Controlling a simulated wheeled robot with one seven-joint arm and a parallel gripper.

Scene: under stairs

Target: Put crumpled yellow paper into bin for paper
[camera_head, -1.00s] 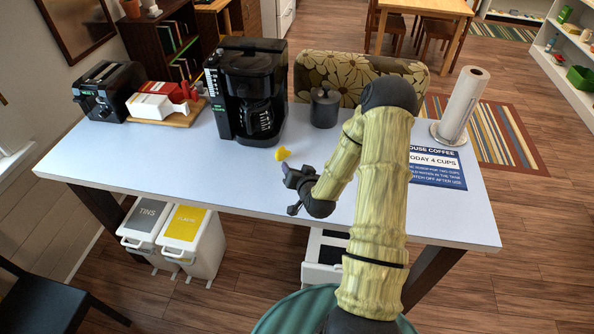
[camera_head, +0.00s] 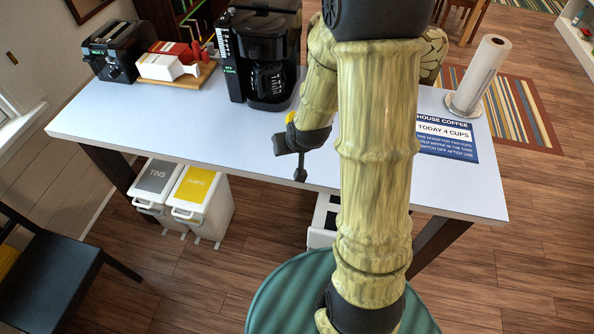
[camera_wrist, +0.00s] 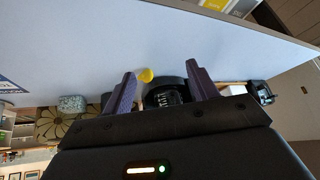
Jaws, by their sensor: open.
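The crumpled yellow paper (camera_head: 291,117) lies on the pale table (camera_head: 170,115), partly hidden behind my arm. In the wrist view the yellow paper (camera_wrist: 146,75) shows between and beyond my two open fingers, nearer the left one, with no visible grip on it. My gripper (camera_head: 287,156) is open over the table's front part; its fingers (camera_wrist: 160,74) are clear in the wrist view. Under the table stand a grey-lidded TINS bin (camera_head: 157,179) and a yellow-lidded bin (camera_head: 196,188) whose label is too small to read surely. Another white bin (camera_head: 322,225) is mostly hidden by my arm.
A coffee machine (camera_head: 264,60) stands behind the paper. A toaster (camera_head: 113,52) and a board with red and white items (camera_head: 172,62) are at the back left. A paper towel roll (camera_head: 480,75) and a coffee sign (camera_head: 445,135) are at right. The table's left front is clear.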

